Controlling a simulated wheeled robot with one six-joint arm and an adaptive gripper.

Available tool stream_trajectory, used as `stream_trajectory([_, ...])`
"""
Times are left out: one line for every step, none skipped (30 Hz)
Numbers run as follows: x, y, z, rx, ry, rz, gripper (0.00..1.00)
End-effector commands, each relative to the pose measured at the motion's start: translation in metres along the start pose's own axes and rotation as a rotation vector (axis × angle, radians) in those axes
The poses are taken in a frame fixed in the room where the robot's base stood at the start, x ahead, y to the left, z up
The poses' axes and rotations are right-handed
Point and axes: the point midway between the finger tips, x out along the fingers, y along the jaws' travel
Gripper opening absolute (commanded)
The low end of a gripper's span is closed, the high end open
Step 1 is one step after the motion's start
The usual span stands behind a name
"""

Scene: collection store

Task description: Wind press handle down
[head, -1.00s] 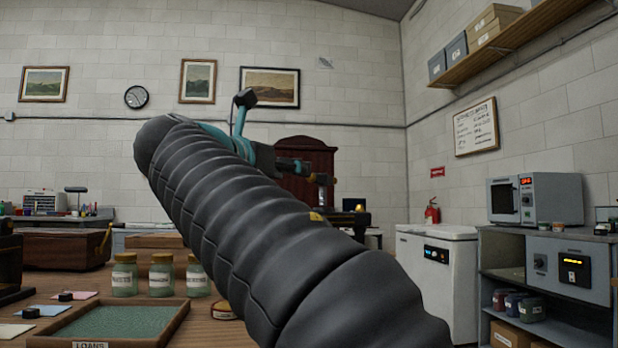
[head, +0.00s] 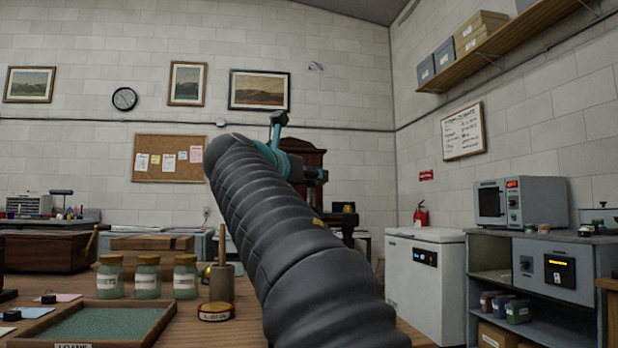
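I cannot make out a press or its handle for certain in the head view. A dark upright object (head: 350,222) with a small amber spot stands just right of my arm, partly hidden; I cannot tell whether it is the press. My arm, in a black ribbed sleeve, rises through the middle of the view. Its teal and black wrist parts show at the top, in front of a dark red wooden cabinet (head: 304,152). My gripper's fingers do not show, so what they hold cannot be seen.
On the wooden table stand several lidded jars (head: 148,280), a green-lined tray (head: 158,333), a wooden pestle-like tool (head: 222,285) and a round labelled tin (head: 215,311) close to my arm. A white chest freezer (head: 430,285) and a grey shelf unit (head: 470,300) stand right.

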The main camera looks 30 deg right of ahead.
Motion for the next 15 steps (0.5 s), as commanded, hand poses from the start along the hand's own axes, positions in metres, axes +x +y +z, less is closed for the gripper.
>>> stream_trajectory([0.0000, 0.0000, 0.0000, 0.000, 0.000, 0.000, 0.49])
stream_trajectory([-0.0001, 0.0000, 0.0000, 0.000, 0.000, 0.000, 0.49])
stream_trajectory([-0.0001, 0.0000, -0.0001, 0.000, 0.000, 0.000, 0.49])
stream_trajectory([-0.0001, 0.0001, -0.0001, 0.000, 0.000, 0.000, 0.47])
stream_trajectory([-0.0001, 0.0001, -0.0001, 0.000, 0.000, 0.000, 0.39])
stream_trajectory([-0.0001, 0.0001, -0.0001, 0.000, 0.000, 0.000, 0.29])
stream_trajectory([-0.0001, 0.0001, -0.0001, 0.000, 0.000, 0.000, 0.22])
stream_trajectory([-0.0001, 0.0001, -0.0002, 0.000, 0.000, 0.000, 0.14])
stream_trajectory([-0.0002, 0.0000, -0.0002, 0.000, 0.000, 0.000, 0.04])
stream_trajectory([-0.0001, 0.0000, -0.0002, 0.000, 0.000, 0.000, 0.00])
stream_trajectory([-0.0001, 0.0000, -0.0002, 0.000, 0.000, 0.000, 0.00])
stream_trajectory([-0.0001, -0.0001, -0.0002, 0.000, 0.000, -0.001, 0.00])
stream_trajectory([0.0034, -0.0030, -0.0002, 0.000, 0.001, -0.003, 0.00])
stream_trajectory([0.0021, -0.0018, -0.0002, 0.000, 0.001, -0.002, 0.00])
stream_trajectory([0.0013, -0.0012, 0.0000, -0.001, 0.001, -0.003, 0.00])
